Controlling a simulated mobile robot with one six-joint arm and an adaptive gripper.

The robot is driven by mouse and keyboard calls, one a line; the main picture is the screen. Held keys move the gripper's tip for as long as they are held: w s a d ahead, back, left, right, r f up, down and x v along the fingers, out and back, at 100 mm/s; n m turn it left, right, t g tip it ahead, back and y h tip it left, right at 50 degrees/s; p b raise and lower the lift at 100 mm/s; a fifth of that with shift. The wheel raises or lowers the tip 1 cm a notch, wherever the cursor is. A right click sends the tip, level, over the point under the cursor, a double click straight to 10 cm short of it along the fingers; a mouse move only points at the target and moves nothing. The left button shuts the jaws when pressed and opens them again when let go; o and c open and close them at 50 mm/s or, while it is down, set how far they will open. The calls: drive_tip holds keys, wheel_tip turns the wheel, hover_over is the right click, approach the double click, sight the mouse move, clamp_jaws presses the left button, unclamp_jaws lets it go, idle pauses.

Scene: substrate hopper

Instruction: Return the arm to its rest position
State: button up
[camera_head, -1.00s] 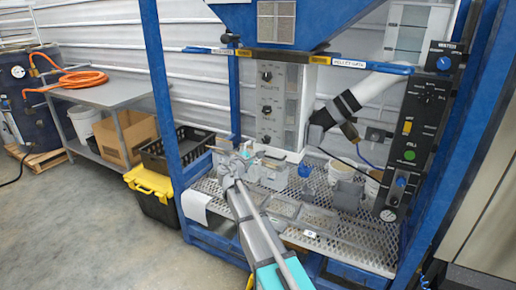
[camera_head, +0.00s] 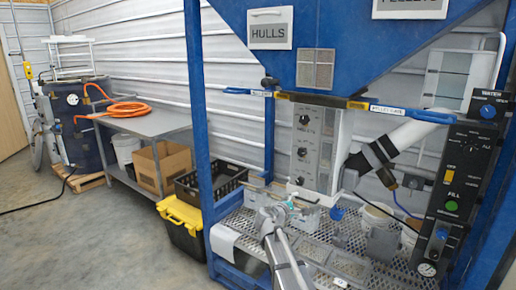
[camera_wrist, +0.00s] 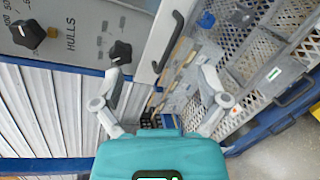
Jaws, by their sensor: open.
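My gripper (camera_head: 270,216) is low in the head view, above the left part of the perforated metal shelf (camera_head: 325,247) under the blue hopper (camera_head: 345,45). My arm reaches up to it from the bottom edge. In the wrist view my gripper (camera_wrist: 162,101) has its two grey fingers spread wide, with nothing held between them. The wrist view is tilted. A grey control panel marked HULLS (camera_wrist: 88,22) with black knobs is at its upper left, and the mesh shelf (camera_wrist: 255,72) is at its right.
Blue posts (camera_head: 200,120) frame the hopper. A black crate (camera_head: 210,180), a yellow-lidded box (camera_head: 180,213) and a bench (camera_head: 140,122) are left. The floor (camera_head: 110,240) at lower left is clear.

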drive_tip(key=s+d+f+m+g+y+p, duration=0.35)
drive_tip(key=s+m+g, duration=0.2)
drive_tip(key=s, duration=0.55)
drive_tip(key=s+d+f+m+g+y+p, duration=0.2)
drive_tip(key=s+f+m+g+y, duration=0.3)
drive_tip(key=s, duration=0.6)
drive_tip(key=s+a+m+y+p, duration=0.1)
drive_tip(key=s+a+m, duration=0.1)
drive_tip(key=s, duration=0.2)
drive_tip(key=s+a+r+m+g+y+p, duration=0.1)
drive_tip(key=s+a+m, duration=0.1)
drive_tip(key=s, duration=0.3)
drive_tip(key=shift+s+a+r, duration=0.25)
drive_tip(key=shift+s+a, duration=0.05)
drive_tip(key=shift+d+y, duration=0.15)
drive_tip(key=shift+y, duration=0.1)
